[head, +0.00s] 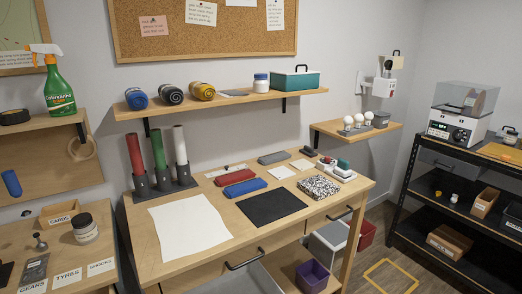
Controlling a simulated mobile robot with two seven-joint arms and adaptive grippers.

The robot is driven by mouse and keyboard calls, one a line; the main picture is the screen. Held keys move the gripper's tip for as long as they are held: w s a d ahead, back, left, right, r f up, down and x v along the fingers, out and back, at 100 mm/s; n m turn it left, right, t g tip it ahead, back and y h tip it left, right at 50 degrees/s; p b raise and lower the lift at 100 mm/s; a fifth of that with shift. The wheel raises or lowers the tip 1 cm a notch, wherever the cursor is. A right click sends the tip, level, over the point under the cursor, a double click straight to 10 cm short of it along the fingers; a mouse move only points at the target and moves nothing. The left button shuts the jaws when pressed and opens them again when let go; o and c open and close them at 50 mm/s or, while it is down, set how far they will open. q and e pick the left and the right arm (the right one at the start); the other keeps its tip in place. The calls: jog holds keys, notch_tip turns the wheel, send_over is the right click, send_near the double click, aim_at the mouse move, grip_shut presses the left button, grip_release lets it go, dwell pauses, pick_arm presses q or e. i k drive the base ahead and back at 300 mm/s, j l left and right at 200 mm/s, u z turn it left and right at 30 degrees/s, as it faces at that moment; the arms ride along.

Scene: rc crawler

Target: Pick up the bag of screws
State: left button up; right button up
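I cannot identify a bag of screws for certain. A flat black-and-white speckled item (318,187) lies near the right end of the wooden workbench (155,262); I cannot tell whether it is a bag. A dark grey flat packet (34,270) lies on the left side table behind the GEARS label; its contents are too small to tell. Neither of my grippers shows in the head view.
The workbench holds a white sheet (190,226), a black mat (270,206), a red case (235,177), a blue case (244,187) and upright tubes (158,150). A wall shelf (222,103) hangs above. A black rack (465,200) stands right. Bins stand under the bench.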

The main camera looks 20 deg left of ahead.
aim_at(36, 266)
jog(key=i+l+u, duration=0.25)
jog(key=u, duration=0.2)
jog(key=i+l+u, duration=0.15)
jog(key=l+u, duration=0.35)
